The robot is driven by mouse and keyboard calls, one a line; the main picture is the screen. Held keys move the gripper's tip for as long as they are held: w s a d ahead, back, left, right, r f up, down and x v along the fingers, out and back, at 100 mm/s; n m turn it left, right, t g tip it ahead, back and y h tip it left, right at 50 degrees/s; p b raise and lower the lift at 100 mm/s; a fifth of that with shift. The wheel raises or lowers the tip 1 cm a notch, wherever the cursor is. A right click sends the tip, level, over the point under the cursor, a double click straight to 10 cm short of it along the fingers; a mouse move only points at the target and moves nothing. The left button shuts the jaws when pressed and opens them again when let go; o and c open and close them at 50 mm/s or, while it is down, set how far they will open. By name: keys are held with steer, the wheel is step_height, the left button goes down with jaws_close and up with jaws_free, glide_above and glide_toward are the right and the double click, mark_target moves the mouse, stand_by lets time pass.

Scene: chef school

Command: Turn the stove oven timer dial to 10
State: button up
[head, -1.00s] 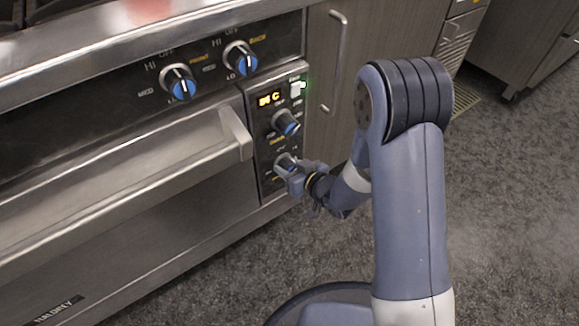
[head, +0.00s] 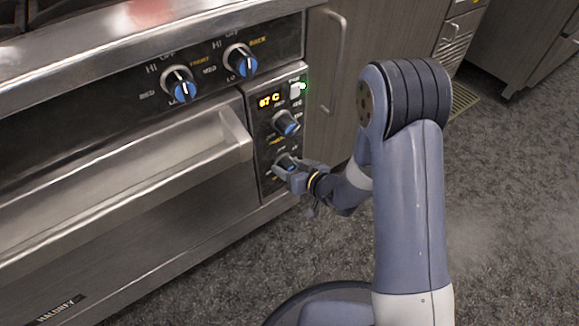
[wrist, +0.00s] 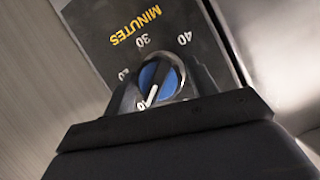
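The timer dial (head: 285,163), the lower of two blue-faced knobs on the oven's right control panel, is partly covered by my gripper (head: 293,175) in the head view.
The oven door handle (head: 130,178) juts out left of the panel. A cabinet handle (head: 334,60) is to the right. The floor at right is clear.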

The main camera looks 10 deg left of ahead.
steer(key=shift+o, duration=0.7)
steer(key=p+v, duration=0.3)
steer(key=v, duration=0.8)
steer(key=shift+f, duration=0.1)
